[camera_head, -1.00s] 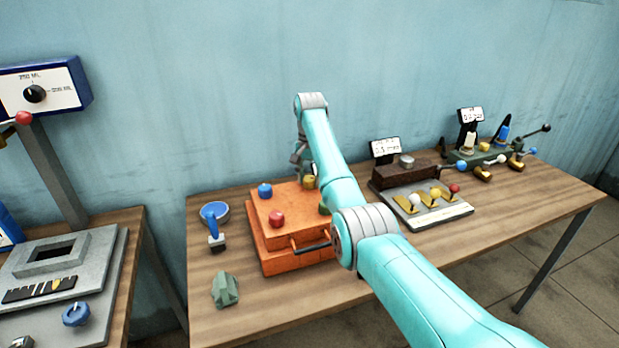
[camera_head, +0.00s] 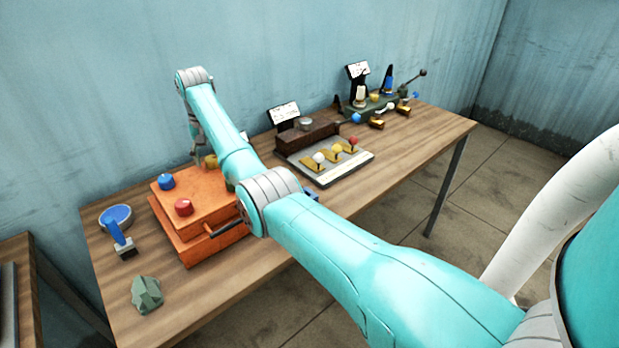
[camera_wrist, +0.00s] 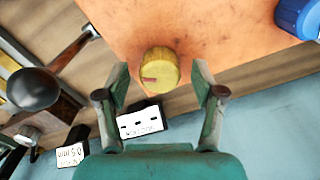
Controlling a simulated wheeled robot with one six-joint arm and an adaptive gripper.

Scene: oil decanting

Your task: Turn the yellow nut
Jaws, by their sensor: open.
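The yellow nut (camera_wrist: 159,70) is a round, ribbed knob with a dark red mark, on top of the orange box (camera_wrist: 220,25). In the head view the yellow nut (camera_head: 211,161) shows near the box's back edge, partly beside my arm. My gripper (camera_wrist: 160,78) is open in the wrist view, with one finger on each side of the nut and a gap on both sides. In the head view the gripper is mostly hidden behind my arm. The blue nut (camera_head: 166,181) and red nut (camera_head: 184,207) are on the same box.
A blue bowl and handled tool (camera_head: 117,230) stand left of the box, and a green faceted piece (camera_head: 147,294) lies in front. A white label (camera_wrist: 142,122) and a dark round knob (camera_wrist: 33,90) show close to the gripper.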

